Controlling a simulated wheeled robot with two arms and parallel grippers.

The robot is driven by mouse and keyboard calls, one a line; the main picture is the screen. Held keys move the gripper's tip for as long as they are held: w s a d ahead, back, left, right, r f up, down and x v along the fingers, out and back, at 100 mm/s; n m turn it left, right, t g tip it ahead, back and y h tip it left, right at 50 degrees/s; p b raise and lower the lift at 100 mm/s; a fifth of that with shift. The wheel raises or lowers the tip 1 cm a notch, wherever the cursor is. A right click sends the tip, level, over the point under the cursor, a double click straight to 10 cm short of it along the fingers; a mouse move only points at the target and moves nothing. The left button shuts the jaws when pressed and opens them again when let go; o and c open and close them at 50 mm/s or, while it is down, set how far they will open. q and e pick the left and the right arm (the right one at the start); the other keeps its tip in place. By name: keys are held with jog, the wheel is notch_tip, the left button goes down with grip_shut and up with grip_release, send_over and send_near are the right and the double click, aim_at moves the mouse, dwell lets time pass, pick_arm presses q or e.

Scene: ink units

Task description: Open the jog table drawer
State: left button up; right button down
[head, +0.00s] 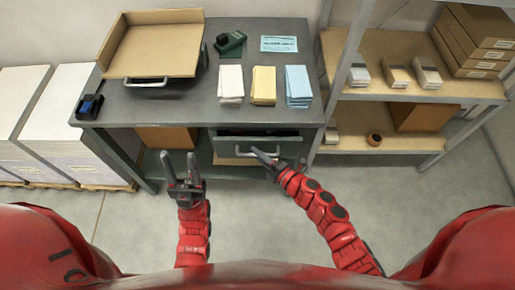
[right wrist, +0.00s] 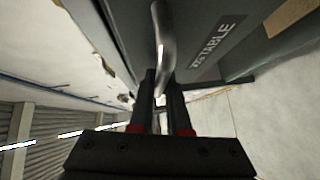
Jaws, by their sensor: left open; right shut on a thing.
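The jog table (head: 190,95) is a grey workbench with a grey drawer (head: 232,146) under the right part of its top. A narrow dark gap shows above the drawer front, so it seems slightly out. My right gripper (head: 268,157) is shut on the drawer's metal handle. In the right wrist view the bar handle (right wrist: 161,40) runs between the fingers, beside the drawer front (right wrist: 195,45) with a label ending in "TABLE". My left gripper (head: 180,163) is open and empty, in front of the table, left of the drawer.
On the table are a tan tray (head: 155,50), white, yellow and blue paper stacks (head: 264,85), a dark green device (head: 230,41) and a blue-black stamp (head: 89,106). A shelf (head: 385,145) stands at right, paper pallets (head: 65,115) at left. The floor in front is clear.

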jog(key=s+b, duration=0.6)
jog(key=s, duration=1.4)
jog(key=shift+s, duration=0.3)
jog(key=shift+f, duration=0.1)
jog(key=c, duration=0.9)
grip_release()
